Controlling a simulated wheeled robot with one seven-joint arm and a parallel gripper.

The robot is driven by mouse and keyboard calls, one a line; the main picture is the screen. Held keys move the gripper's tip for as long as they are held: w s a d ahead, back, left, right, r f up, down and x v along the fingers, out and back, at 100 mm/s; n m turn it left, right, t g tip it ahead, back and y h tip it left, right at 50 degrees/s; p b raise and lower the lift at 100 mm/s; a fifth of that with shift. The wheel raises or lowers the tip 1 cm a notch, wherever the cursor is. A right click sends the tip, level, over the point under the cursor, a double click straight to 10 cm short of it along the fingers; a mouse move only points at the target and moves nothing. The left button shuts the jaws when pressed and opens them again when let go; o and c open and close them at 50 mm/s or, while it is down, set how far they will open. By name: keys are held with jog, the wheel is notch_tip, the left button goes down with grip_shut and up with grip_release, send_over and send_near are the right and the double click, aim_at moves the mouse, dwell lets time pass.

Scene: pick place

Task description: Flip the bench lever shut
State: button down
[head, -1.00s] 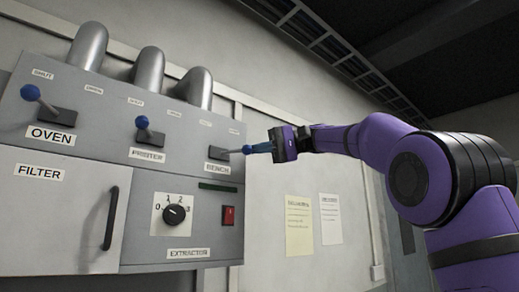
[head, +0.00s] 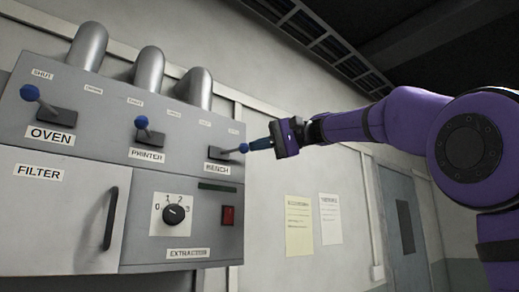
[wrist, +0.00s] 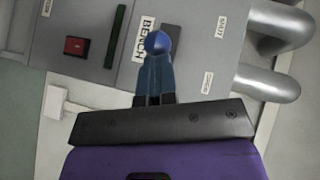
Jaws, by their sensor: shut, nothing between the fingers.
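The bench lever (head: 233,150) is a short grey stalk with a blue ball knob, on the right of the grey panel above the BENCH label (head: 219,168). It leans to the right, toward the panel's right edge. My gripper (head: 255,146) is shut and empty, its blue fingers right at the knob from the right side. In the wrist view, the blue knob (wrist: 158,43) shows just beyond the closed fingertips (wrist: 157,60). I cannot tell whether they touch. The knob hides most of the stalk there.
The oven lever (head: 40,102) and printer lever (head: 146,129) stand to the left on the same panel. Below are a rotary dial (head: 174,214), a red switch (head: 228,215) and the filter door's handle (head: 110,218). Metal pipes (head: 148,69) rise behind. Free room lies right of the panel.

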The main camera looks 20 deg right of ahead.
jog(key=s+a+m+t+h, duration=0.4)
jog(key=a+m+t+h, duration=0.1)
jog(key=a+m+t, duration=0.1)
jog(key=shift+a+m+t, duration=0.3)
jog(key=shift+a+t, duration=0.1)
jog(key=shift+a, duration=0.25)
jog(key=shift+a, duration=0.1)
dwell(0.5)
